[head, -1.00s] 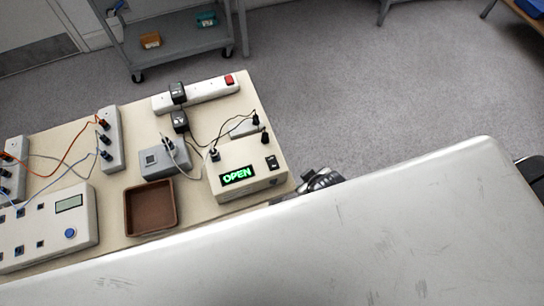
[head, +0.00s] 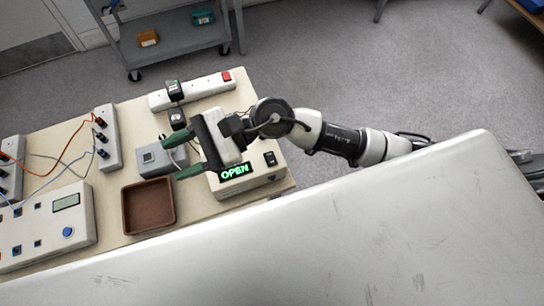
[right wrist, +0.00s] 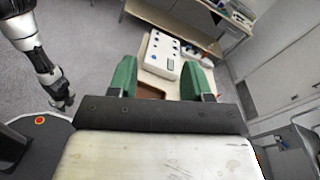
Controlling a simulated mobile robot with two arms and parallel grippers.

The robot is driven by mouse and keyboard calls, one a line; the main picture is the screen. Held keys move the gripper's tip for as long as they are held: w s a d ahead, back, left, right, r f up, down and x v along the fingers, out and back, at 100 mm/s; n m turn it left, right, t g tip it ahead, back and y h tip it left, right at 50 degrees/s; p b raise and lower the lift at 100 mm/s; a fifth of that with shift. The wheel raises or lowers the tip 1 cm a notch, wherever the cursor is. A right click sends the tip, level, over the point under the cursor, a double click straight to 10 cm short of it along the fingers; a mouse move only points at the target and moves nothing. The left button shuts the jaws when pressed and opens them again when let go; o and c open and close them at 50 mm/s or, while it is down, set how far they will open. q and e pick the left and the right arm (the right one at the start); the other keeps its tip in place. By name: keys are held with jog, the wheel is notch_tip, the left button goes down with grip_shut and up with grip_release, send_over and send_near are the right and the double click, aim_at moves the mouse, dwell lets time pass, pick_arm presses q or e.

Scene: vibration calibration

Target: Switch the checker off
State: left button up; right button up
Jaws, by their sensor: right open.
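The checker (head: 252,180) is a cream box near the table's right end. Its display (head: 236,172) glows green with "OPEN", and a black rocker switch (head: 270,158) sits on its top right. My right gripper (head: 172,159) is open and empty, reaching over the checker from the right and hiding its upper left part. Its green fingers point left, past the checker. In the right wrist view the open fingers (right wrist: 160,78) show apart, and I cannot make out the checker. Another arm of mine, with a dark gripper (right wrist: 62,95), hangs at left there; its jaws are unclear.
A brown tray (head: 148,207), a grey box (head: 150,160) and a panel with a blue button (head: 45,232) stand left of the checker. A power strip (head: 205,90) with a red switch lies behind. Wires cross the table's left side. A grey cart (head: 175,45) stands beyond.

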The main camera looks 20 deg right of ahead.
notch_tip(320, 180, down, 5)
jog(key=d+n+g+h, duration=0.2)
jog(key=n+h, duration=0.3)
jog(key=n+t+h, duration=0.3)
jog(key=n+h, duration=0.6)
jog(key=h, duration=0.3)
send_over(272, 162)
notch_tip(272, 162, down, 8)
jog(key=r, duration=0.1)
notch_tip(272, 162, down, 11)
jog(key=shift+p, duration=1.1)
